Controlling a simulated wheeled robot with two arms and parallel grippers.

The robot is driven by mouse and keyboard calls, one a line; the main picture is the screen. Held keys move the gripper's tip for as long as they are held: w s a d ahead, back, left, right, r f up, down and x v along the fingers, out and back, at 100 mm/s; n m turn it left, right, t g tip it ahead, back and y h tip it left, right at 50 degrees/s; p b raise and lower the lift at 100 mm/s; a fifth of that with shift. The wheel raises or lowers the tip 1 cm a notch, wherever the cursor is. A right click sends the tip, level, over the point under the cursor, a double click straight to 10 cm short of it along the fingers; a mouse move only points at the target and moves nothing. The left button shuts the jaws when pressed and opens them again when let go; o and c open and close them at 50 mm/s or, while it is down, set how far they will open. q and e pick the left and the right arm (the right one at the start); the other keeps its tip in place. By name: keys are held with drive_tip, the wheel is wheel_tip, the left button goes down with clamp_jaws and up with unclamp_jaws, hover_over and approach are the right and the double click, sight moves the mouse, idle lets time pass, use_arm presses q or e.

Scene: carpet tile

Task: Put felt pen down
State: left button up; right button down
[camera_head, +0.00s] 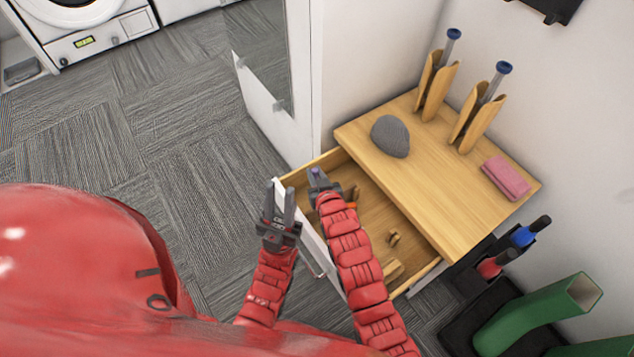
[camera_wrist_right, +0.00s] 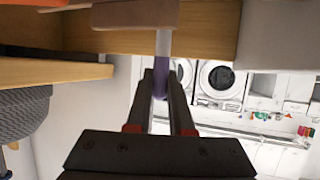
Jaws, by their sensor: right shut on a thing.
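The felt pen (camera_wrist_right: 160,82), white with a purple part, is between the fingers of my right gripper (camera_wrist_right: 161,92) in the wrist view. In the head view my right gripper (camera_head: 318,180) is over the far left corner of an open wooden drawer (camera_head: 374,218), and a bit of purple shows at its tip. Whether the pen touches the drawer is unclear. My left gripper (camera_head: 281,203) is beside the drawer's white front (camera_head: 313,238), its fingers apart and empty.
Small wooden pieces (camera_head: 393,238) and an orange item (camera_head: 352,205) lie in the drawer. The wooden top (camera_head: 415,185) holds a grey stone (camera_head: 390,136), a pink block (camera_head: 506,178) and two wooden holders (camera_head: 436,86). A white panel (camera_head: 285,125) stands left of the drawer.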

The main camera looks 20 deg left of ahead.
wheel_tip(320, 180, down, 4)
drive_tip(key=shift+r+b, duration=0.25)
drive_tip(key=shift+b, duration=0.1)
drive_tip(key=shift+r, duration=0.1)
drive_tip(key=c, duration=0.8)
unclamp_jaws()
